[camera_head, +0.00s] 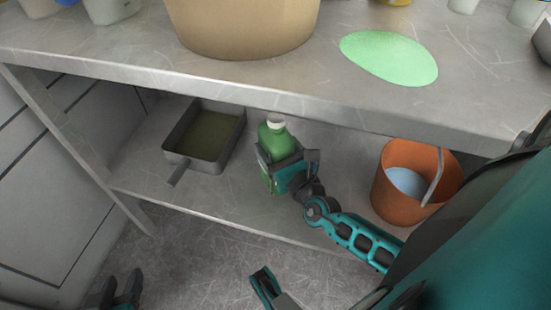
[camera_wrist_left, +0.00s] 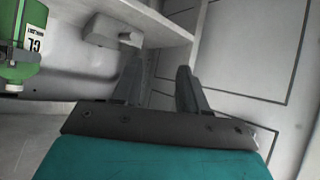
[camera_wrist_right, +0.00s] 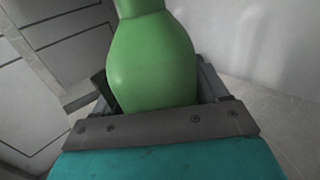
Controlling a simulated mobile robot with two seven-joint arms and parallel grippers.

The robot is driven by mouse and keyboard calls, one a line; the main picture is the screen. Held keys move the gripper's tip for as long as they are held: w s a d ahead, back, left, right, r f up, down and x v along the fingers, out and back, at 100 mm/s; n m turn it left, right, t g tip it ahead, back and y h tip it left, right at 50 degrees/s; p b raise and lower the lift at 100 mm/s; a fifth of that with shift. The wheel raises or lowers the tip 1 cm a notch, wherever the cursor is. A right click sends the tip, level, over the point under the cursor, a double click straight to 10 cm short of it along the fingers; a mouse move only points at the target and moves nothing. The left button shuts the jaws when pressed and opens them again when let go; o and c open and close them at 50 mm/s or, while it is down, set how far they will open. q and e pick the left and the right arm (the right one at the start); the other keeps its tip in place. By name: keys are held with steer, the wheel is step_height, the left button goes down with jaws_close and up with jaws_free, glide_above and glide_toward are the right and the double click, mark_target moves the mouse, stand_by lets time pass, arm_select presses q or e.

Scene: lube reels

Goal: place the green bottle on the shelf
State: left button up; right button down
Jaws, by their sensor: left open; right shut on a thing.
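The green bottle (camera_head: 275,140) with a white cap is upright at the lower shelf (camera_head: 232,196), beneath the overhanging worktop. My right gripper (camera_head: 285,166) is shut on its body from the front. I cannot tell whether the bottle's base touches the shelf. In the right wrist view the bottle (camera_wrist_right: 152,62) fills the space between the fingers, which are mostly hidden behind it. Part of the bottle, with its label, shows in the left wrist view (camera_wrist_left: 18,62). My left gripper (camera_head: 122,290) is open and empty, low at the bottom left, away from the shelf.
A grey tray (camera_head: 221,160) with dark green liquid stands on the shelf left of the bottle. An orange bucket (camera_head: 392,200) stands to its right. The worktop edge (camera_head: 250,97) overhangs the shelf. A tan tub (camera_head: 240,30) and a green puddle (camera_head: 388,57) are on top.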

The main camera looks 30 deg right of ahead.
arm_select(q)
steer(key=shift+w+d+f+b, duration=0.25)
steer(key=shift+w+b, duration=0.1)
steer(key=shift+b, duration=0.6)
arm_select(e)
steer(key=shift+w+f, duration=0.1)
steer(key=shift+f, duration=1.6)
jaws_free()
steer(key=shift+f, duration=0.25)
